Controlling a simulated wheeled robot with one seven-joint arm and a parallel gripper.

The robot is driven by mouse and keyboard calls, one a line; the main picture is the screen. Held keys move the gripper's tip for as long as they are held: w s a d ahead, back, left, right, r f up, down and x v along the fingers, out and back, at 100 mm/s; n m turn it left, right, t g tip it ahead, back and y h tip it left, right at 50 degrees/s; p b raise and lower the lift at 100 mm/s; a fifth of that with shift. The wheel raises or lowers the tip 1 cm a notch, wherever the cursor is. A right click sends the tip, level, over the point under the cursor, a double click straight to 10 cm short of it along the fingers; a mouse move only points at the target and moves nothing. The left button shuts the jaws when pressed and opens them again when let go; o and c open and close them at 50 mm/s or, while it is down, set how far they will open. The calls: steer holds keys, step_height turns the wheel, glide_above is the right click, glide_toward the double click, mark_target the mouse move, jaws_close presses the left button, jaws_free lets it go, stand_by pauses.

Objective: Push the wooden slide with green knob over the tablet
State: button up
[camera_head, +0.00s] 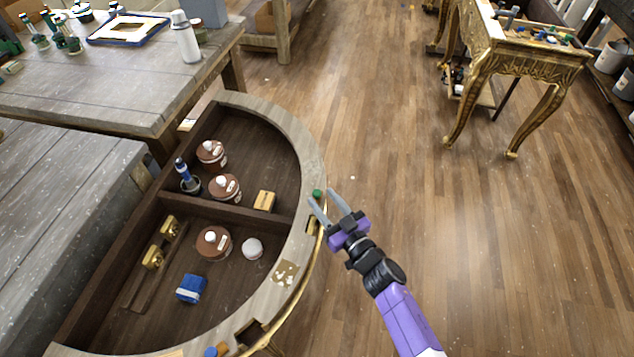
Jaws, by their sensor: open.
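The green knob (317,193) sits on the pale wooden curved rim (312,160) of the half-round console, on its right side. The wooden slide under it is hard to tell from the rim. A light patterned patch (287,272), possibly the tablet, lies on the rim nearer the camera and is uncovered. A small dark slot (311,225) lies between knob and patch. My gripper (323,196) is open and empty, its fingertips close to the knob at the rim's outer edge. I cannot tell whether they touch it.
Inside the console are several brown lidded jars (213,243), a white jar (252,249), a blue block (190,288) and a yellow block (264,201). A blue knob (210,352) is on the near rim. A grey table (110,75) stands behind left.

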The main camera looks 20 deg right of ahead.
mark_target(311, 192)
steer(key=w, duration=0.3)
steer(key=w+a+b, duration=0.1)
steer(key=w, duration=0.2)
steer(key=shift+w+a, duration=0.15)
steer(key=shift+w, duration=0.1)
jaws_close()
stand_by(1.2)
